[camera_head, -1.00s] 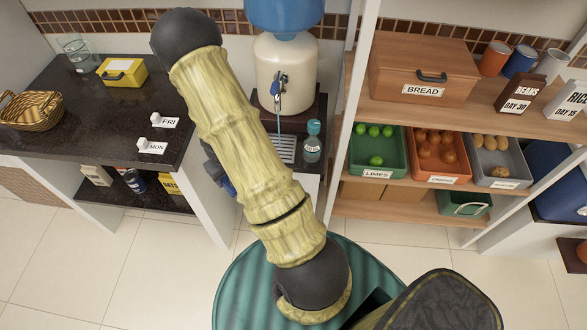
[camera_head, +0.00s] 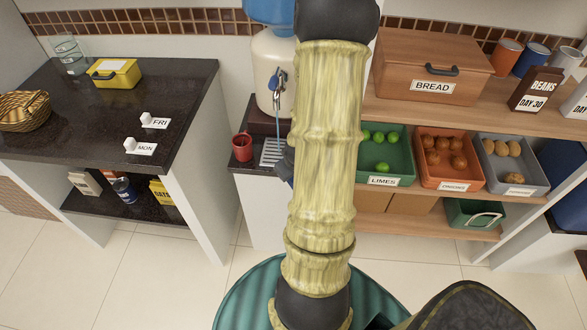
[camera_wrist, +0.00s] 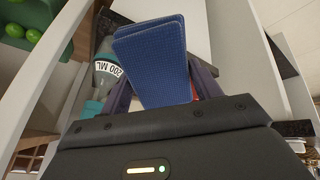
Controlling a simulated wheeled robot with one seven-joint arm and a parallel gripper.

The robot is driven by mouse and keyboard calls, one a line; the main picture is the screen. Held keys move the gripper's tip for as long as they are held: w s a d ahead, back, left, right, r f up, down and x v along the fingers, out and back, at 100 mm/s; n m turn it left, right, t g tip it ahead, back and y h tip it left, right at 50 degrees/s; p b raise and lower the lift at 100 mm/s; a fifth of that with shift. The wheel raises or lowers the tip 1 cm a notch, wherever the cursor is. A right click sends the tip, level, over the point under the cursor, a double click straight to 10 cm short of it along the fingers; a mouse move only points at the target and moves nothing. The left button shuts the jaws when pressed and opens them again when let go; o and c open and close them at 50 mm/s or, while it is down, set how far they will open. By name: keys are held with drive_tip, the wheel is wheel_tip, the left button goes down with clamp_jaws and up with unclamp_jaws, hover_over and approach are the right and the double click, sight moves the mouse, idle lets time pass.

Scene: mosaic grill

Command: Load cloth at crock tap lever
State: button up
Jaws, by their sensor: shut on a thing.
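The cream crock (camera_head: 270,65) with a blue top stands on a dark stand at the back. Its tap has a blue lever (camera_head: 278,78) at the front. A thin blue streak, like water, runs from the spout towards the drip tray (camera_head: 271,152). My gripper (camera_wrist: 160,92) is shut on a folded dark blue cloth (camera_wrist: 151,55), which sticks out past the fingers in the wrist view. In the head view my arm covers most of the gripper and part of the crock. I cannot see the cloth touching the lever.
A red mug (camera_head: 242,147) stands left of the drip tray. Shelves with a bread box (camera_head: 425,68) and a green lime bin (camera_head: 385,155) stand right. A dark counter (camera_head: 100,105) is left.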

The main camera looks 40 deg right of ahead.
drive_tip(key=shift+w+d, duration=0.1)
drive_tip(key=shift+w, duration=0.05)
drive_tip(key=shift+w+d+f, duration=0.45)
drive_tip(key=shift+w+d, duration=0.75)
drive_tip(key=shift+w, duration=0.75)
drive_tip(key=shift+w+d+f, duration=0.5)
drive_tip(key=shift+w+d, duration=0.65)
drive_tip(key=shift+w, duration=0.85)
drive_tip(key=shift+w+d+f, duration=0.45)
drive_tip(key=shift+w+d, duration=0.75)
drive_tip(key=shift+w, duration=0.75)
drive_tip(key=s+a, duration=0.2)
drive_tip(key=a, duration=0.5)
drive_tip(key=shift+s+a+b, duration=0.35)
drive_tip(key=s+a+r+p, duration=0.1)
drive_tip(key=a+r+p, duration=0.1)
drive_tip(key=a+r, duration=0.2)
drive_tip(key=shift+s+a, duration=0.3)
drive_tip(key=shift+a, duration=0.05)
drive_tip(key=shift+w, duration=0.1)
